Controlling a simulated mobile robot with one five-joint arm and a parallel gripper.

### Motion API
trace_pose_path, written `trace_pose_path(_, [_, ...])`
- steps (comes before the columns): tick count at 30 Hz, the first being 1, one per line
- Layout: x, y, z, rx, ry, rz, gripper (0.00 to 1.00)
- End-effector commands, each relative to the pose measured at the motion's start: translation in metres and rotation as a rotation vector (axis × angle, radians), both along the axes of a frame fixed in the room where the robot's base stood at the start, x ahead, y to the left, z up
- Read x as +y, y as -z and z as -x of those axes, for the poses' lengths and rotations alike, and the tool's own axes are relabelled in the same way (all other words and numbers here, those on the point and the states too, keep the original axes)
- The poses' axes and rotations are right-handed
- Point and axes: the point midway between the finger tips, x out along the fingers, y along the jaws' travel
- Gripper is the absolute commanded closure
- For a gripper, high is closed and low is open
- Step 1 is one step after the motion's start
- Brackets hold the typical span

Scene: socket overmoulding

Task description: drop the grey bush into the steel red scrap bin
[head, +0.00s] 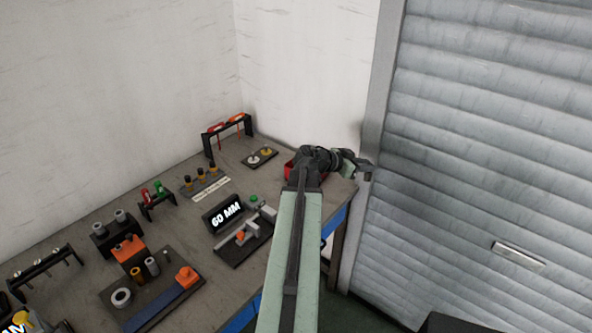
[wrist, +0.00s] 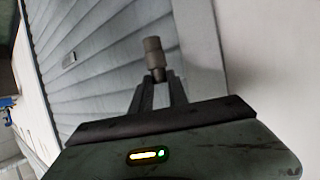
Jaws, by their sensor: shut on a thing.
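My gripper (wrist: 159,78) is shut on the grey bush (wrist: 153,47), a small stepped cylinder that sticks out past the fingertips in the wrist view. In the head view my gripper (head: 364,171) is at the back right corner of the bench, close to the roller shutter; the bush cannot be made out there. The red scrap bin (head: 289,172) stands on the bench at that corner. My arm hides most of it, and only red parts of its rim and side show. The gripper appears to the right of the bin. The bin is not seen in the wrist view.
The bench (head: 187,221) holds a "60 MM" sign (head: 227,213), a small dark plate with two discs (head: 261,157), a rack with red-orange tools (head: 227,128), and several fixtures at left. The grey roller shutter (head: 475,150) rises beyond the bench's right end.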

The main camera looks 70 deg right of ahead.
Motion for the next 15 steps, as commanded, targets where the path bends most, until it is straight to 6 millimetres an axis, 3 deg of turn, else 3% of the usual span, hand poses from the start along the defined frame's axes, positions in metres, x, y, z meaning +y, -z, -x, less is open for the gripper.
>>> trace_pose_path(5, [-0.001,0.0,-0.011,0.0,-0.016,0.0,1.0])
trace_pose_path(8, [-0.008,0.0,-0.03,0.0,-0.041,0.0,1.0])
trace_pose_path(11, [-0.023,0.001,-0.067,0.0,-0.089,0.0,1.0])
trace_pose_path(15, [-0.046,0.002,-0.136,0.0,-0.174,0.0,1.0])
